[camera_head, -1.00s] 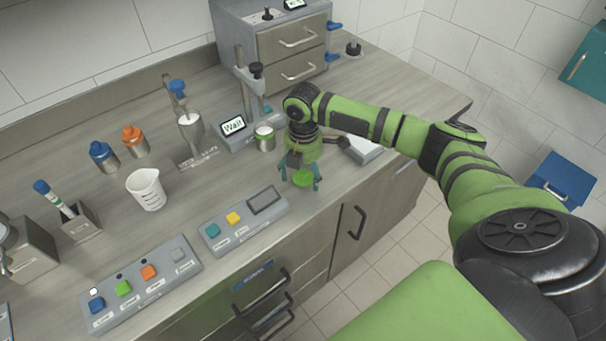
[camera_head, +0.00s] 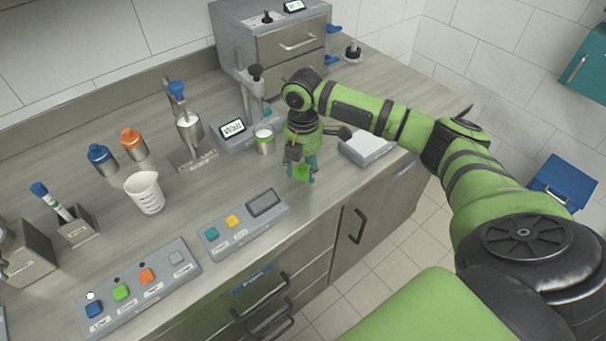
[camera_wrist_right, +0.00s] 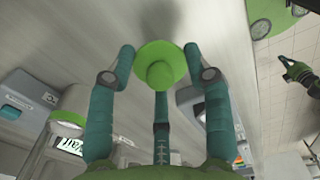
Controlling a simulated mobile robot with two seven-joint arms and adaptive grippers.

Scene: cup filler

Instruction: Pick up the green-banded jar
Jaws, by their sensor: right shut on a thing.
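The green-banded jar (camera_head: 264,141) stands upright on the counter in front of the small display, with white contents showing at its top. It also shows at the left of the right wrist view (camera_wrist_right: 68,121). My right gripper (camera_head: 301,174) is to the right of and nearer than the jar, apart from it. Its teal fingers are shut on a green lid (camera_wrist_right: 163,66) with a rounded knob. The lid is low over the counter near the front edge; I cannot tell whether it still touches the surface.
A display reading "Wait" (camera_head: 232,128) is behind the jar. A white-topped box (camera_head: 367,147) lies right of my gripper. A button panel (camera_head: 243,223), a beaker (camera_head: 146,192), and blue (camera_head: 103,158) and orange-topped bottles (camera_head: 134,144) are to the left.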

